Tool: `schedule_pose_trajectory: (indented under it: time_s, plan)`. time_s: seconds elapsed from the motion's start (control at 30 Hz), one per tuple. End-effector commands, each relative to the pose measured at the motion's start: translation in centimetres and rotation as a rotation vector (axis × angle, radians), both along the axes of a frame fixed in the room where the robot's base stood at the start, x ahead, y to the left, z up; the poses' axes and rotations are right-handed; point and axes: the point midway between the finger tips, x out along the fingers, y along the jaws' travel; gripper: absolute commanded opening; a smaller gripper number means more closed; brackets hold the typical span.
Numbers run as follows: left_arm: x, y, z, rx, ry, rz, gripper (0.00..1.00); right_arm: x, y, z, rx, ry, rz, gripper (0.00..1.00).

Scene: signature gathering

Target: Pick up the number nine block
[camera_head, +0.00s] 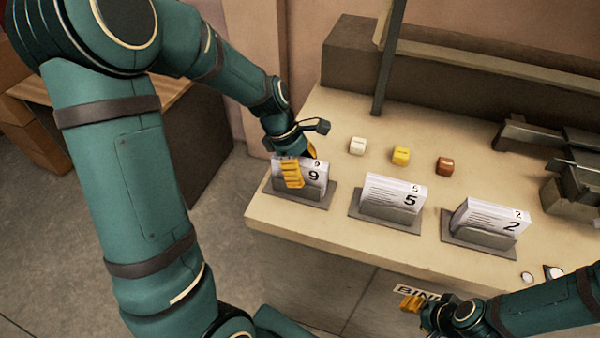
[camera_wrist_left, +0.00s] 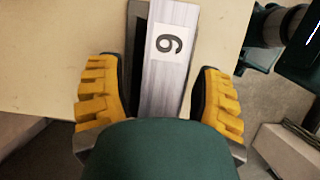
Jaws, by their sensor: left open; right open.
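The number nine block (camera_head: 314,181) is a white stack of pages marked 9, standing in a grey holder (camera_head: 322,200) at the left end of the table. My left gripper (camera_head: 300,162) is over it, with one yellow finger in front of the block. In the left wrist view, the block (camera_wrist_left: 166,75) lies between the two open yellow fingers (camera_wrist_left: 160,100), with a gap on each side. My right gripper (camera_head: 412,302) is open and empty, in front of the table's near edge.
A number five block (camera_head: 385,192) and a number two block (camera_head: 480,218) stand in holders to the right. A dark post (camera_head: 388,65) rises at the back.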

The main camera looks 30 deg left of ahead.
Motion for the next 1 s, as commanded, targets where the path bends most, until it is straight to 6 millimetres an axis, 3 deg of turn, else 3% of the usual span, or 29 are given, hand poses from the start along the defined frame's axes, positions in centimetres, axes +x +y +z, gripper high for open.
schedule_pose_trajectory:
  time_s: [0.13, 0.3, 0.33, 0.8, 1.0]
  plan:
    - [0.0, 0.0, 0.0, 0.0, 0.0, 0.0, 0.65, 0.0, 0.0, 0.0, 0.0, 0.0, 0.0, 0.47]
    - [0.0, 0.0, 0.0, 0.0, 0.0, 0.001, 0.05, 0.0, 0.0, 0.0, 0.0, 0.0, 0.0, 0.47]
    - [0.0, 0.0, 0.0, 0.0, 0.0, 0.001, 0.0, 0.0, 0.0, 0.0, 0.0, 0.0, 0.0, 0.47]
    - [0.0, 0.0, 0.2, -0.001, 0.001, 0.0, 0.0, 0.0, 0.0, -0.1, 0.0, 0.0, 0.0, 0.47]
    - [0.1, 0.0, 3.1, 0.0, -0.005, 0.0, 0.0, 0.0, 0.0, 0.5, 0.001, 0.0, 0.0, 0.47]
